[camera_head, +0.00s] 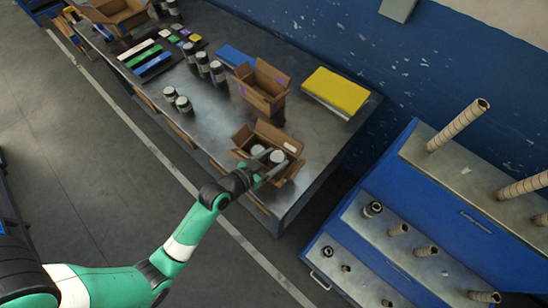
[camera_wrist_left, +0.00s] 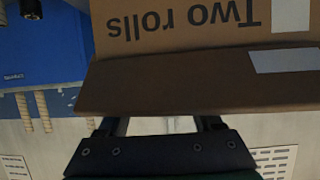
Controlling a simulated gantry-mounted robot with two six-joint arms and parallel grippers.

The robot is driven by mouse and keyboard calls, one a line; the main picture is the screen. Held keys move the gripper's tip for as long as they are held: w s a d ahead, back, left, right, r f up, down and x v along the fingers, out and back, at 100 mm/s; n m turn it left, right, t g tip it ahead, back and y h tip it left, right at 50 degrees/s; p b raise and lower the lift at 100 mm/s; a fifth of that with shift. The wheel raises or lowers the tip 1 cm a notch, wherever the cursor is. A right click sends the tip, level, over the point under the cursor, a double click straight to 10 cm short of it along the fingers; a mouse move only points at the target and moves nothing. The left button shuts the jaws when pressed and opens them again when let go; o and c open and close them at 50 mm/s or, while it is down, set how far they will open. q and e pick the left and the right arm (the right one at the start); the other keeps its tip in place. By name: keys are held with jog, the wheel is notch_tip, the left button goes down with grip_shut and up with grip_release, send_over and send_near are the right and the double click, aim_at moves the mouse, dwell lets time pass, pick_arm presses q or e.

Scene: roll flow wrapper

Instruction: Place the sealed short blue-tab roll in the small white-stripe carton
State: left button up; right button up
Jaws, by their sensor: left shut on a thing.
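The small white-stripe carton (camera_head: 293,172) stands open near the table's front right corner; a white patch shows on its flap. In the left wrist view the carton (camera_wrist_left: 200,85) fills the upper right, with upside-down "Two rolls" print and a white stripe. My left gripper (camera_head: 268,172) reaches over the carton's near side and is shut on a roll (camera_head: 277,157), whose pale end shows at the opening. Another pale roll end (camera_head: 257,150) shows beside it. In the left wrist view the flap hides my fingertips. I cannot make out a blue tab. My right gripper is not in view.
A taller open carton (camera_head: 262,98) stands just behind. A yellow block (camera_head: 336,90) lies at the back right. Several dark rolls (camera_head: 203,65) stand left of it. A blue rack with tubes (camera_head: 385,225) is at the right. Bare table lies left of the small carton.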

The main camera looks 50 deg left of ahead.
pick_arm(q)
jog(key=o, duration=1.5)
jog(key=shift+r, duration=0.2)
jog(key=s+r+p, duration=0.2)
jog(key=shift+s+d+r, duration=0.1)
jog(key=shift+s+r, duration=0.05)
jog(key=shift+s, duration=0.25)
jog(key=p+v, duration=0.1)
jog(key=v, duration=0.8)
